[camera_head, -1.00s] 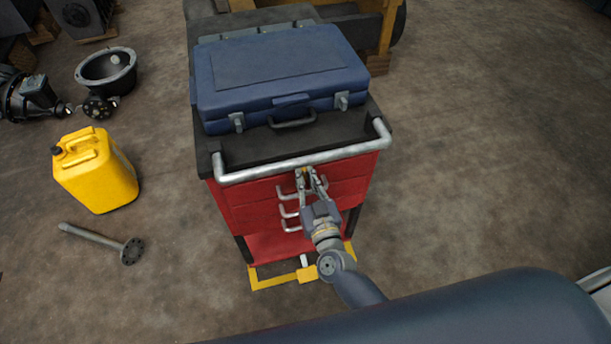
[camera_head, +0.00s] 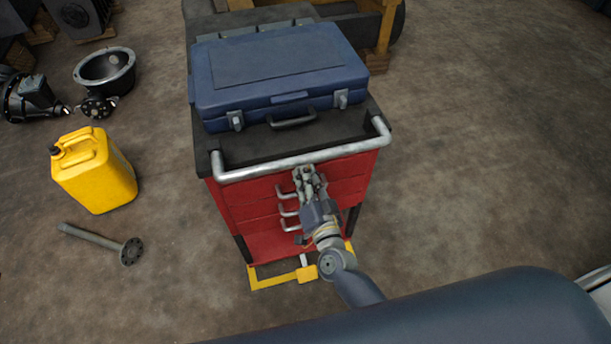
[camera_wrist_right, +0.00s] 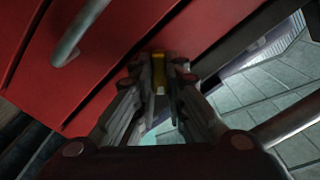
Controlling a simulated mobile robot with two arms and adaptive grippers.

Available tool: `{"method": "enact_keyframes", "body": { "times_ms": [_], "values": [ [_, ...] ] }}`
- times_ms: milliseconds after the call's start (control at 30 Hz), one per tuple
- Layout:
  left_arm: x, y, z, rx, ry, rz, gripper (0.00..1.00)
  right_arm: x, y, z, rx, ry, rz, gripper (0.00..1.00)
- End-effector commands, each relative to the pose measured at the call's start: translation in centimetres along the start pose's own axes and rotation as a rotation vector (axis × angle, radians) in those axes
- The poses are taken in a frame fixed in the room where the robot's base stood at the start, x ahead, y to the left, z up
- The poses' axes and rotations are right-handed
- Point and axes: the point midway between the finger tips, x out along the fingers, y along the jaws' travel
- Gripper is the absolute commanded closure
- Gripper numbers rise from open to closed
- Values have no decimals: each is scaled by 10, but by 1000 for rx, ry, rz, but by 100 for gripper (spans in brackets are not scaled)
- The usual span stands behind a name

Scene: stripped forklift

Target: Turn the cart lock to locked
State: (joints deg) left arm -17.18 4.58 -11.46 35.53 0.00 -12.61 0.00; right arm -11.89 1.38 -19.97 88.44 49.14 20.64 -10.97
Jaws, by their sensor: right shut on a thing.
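The red cart (camera_head: 245,205) stands upright with a black top and several drawers. My right gripper (camera_head: 306,174) is at the upper part of its front, just below the silver push bar (camera_head: 300,160). In the right wrist view, the fingers (camera_wrist_right: 166,70) are closed on the cart lock (camera_wrist_right: 159,76), a small yellow piece at the red drawer front. In the head view the gripper covers the lock, and I cannot read its setting. My left gripper is not in view.
A blue case (camera_head: 280,75) lies on the cart top. Drawer handles (camera_head: 287,210) stick out beside my gripper. A yellow frame with a pedal (camera_head: 306,272) is at the cart's base. A yellow jerrycan (camera_head: 95,170) and a flanged shaft (camera_head: 105,242) are on the floor at left. The right floor is clear.

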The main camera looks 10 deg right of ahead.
Motion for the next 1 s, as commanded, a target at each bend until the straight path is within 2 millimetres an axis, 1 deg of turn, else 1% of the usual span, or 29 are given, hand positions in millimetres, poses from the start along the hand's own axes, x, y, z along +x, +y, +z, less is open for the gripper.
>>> {"method": "enact_keyframes", "body": {
  "times_ms": [33,600,800,1000],
  "values": [
    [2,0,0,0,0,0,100,2,-1,-3,44,9,-3,100],
    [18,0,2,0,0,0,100,2,1,-3,577,11,-7,100],
    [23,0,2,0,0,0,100,3,2,-3,727,11,-8,100],
    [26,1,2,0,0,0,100,3,2,-4,829,11,-8,100]
  ]
}}
